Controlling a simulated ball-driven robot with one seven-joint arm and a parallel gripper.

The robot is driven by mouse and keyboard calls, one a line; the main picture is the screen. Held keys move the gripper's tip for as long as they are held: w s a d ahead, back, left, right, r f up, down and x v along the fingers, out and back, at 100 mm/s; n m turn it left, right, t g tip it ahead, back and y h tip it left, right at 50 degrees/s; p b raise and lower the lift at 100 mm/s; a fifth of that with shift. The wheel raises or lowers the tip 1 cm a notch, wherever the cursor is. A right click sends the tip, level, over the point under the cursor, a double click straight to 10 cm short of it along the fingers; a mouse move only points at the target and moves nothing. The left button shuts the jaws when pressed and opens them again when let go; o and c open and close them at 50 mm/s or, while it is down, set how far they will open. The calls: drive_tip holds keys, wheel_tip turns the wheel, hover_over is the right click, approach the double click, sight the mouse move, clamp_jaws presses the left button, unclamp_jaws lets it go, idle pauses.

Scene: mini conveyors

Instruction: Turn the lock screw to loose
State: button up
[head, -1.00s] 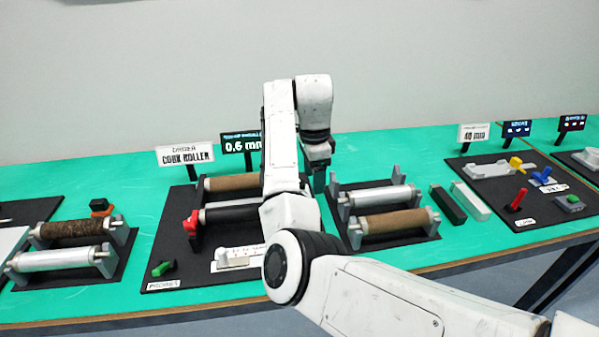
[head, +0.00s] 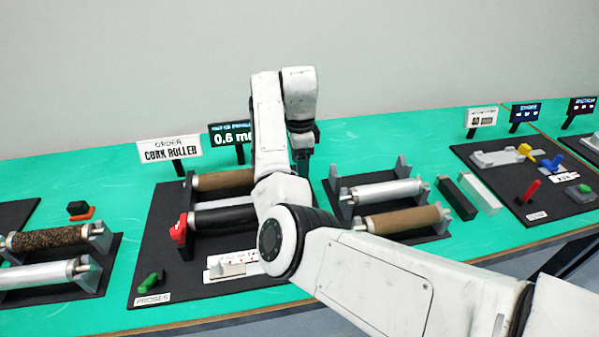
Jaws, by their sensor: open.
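The press station's black board (head: 150,245) lies ahead of me, with a brown cork roller (head: 222,180) behind a black roller (head: 225,217). A red knob (head: 180,229) sits at the left end of the black roller. A green lever-like piece (head: 149,283) is at the board's front left. A white scale block (head: 228,264) lies at the front, partly covered by my arm. I cannot tell for sure which piece is the lock screw. My gripper (head: 303,165) points down behind the board's right side, open and apart from the red knob; its fingertips are hard to make out.
Racks with a silver roller (head: 388,192) and a brown roller (head: 400,219) are to the right. Another rack with a speckled roller (head: 47,238) is left.

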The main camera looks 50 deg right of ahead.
drive_tip(key=shift+f, duration=2)
drive_tip(key=shift+c, duration=0.2)
drive_tip(key=c, duration=1)
